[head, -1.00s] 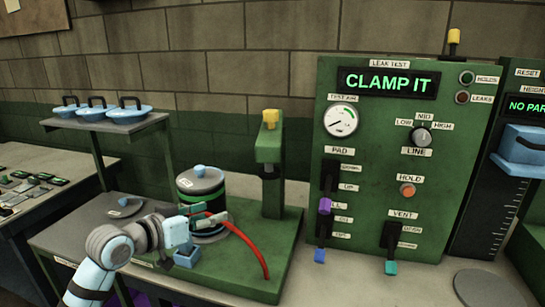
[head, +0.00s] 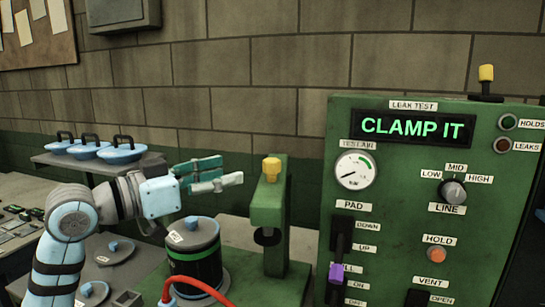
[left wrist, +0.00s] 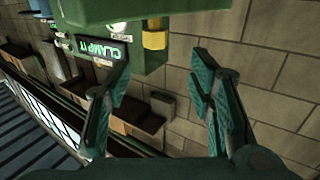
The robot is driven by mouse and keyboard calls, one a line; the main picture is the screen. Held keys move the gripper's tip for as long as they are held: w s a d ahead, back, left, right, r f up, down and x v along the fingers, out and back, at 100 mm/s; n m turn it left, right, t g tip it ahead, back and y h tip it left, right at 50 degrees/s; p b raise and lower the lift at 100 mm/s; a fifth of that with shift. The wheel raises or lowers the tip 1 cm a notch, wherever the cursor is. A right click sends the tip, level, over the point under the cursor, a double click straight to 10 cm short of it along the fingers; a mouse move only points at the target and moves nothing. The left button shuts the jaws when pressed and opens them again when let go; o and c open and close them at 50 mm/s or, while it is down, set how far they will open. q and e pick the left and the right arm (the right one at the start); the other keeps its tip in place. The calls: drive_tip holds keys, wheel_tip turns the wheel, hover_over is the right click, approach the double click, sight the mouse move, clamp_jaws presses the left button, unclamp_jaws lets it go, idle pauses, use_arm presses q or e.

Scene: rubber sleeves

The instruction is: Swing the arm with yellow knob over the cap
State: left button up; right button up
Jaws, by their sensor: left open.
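The swing arm is a green block (head: 268,207) on the stand right of the canister, with a yellow knob (head: 271,168) on top and a dark pad beneath. The knob also shows in the left wrist view (left wrist: 155,36). The cap (head: 193,234) is grey with a blue knob and sits on the dark, green-banded canister (head: 197,265). The swing arm is beside the cap, not over it. My left gripper (head: 232,172) is open and empty, left of the yellow knob and above the cap. In the left wrist view its fingers (left wrist: 160,60) are spread, with the knob beyond them. My right gripper is not in view.
The green leak test panel (head: 397,200) stands to the right and reads CLAMP IT. A red hose (head: 200,285) curves in front of the canister. Blue lids with black handles (head: 90,145) sit on a shelf at the left.

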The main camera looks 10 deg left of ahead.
sight(265, 163)
use_arm(q)
drive_tip(key=p+x, duration=0.1)
drive_tip(key=x, duration=0.4)
drive_tip(key=p+x, duration=0.1)
drive_tip(key=x, duration=0.5)
drive_tip(key=shift+d+r, duration=0.1)
drive_tip(key=shift+d, duration=0.3)
drive_tip(key=shift+w+d, duration=0.15)
drive_tip(key=shift+w, duration=0.25)
drive_tip(key=shift+s, duration=0.25)
drive_tip(key=shift+w, duration=0.1)
clamp_jaws()
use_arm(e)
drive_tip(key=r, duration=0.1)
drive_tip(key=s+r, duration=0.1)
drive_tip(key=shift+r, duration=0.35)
